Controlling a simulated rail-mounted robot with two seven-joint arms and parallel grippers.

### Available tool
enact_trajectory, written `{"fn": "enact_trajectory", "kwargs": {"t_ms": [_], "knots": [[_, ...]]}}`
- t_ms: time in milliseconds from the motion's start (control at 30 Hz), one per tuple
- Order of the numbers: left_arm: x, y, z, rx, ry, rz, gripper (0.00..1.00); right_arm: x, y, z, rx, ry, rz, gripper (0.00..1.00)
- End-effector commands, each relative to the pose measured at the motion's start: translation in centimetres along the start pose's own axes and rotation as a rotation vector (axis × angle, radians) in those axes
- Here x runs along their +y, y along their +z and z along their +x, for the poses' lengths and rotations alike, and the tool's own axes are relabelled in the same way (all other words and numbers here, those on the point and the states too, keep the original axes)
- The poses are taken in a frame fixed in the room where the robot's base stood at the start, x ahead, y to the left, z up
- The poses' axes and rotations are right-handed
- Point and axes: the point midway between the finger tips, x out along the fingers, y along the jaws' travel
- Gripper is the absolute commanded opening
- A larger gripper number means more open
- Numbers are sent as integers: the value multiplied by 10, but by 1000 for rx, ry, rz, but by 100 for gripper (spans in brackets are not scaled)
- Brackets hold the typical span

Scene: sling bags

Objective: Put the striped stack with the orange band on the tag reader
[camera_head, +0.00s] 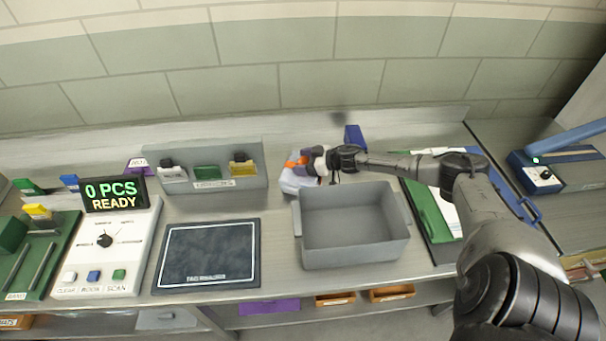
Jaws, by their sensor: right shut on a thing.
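A pale stack (293,184) with an orange band at its top stands at the back of the bench, behind the left end of the grey bin. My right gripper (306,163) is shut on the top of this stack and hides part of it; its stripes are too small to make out. The tag reader (207,255) is a dark flat square pad at the front, left of the bin, with nothing on it. My left gripper is out of view.
An empty grey bin (354,263) stands right of the tag reader, under my right arm. A grey rack (215,185) with small coloured items is behind the reader. A control box (105,245) reading "0 PCS READY" stands left. Green and blue items (429,212) lie right.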

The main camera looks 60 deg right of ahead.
Motion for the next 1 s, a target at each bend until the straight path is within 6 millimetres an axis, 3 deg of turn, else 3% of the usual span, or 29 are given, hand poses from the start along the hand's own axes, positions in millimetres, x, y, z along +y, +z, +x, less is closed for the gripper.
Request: {"fn": "enact_trajectory", "kwargs": {"t_ms": [67, 400, 667, 1000], "knots": [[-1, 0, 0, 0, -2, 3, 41, 0, 0, 0, 0, 0, -1, 47], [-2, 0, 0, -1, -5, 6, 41, 0, -2, 0, 2, 0, -1, 15], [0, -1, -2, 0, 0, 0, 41, 1, -9, -3, 2, 1, -3, 14], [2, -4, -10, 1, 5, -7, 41, 1, -62, -22, 2, -1, -5, 14]]}}
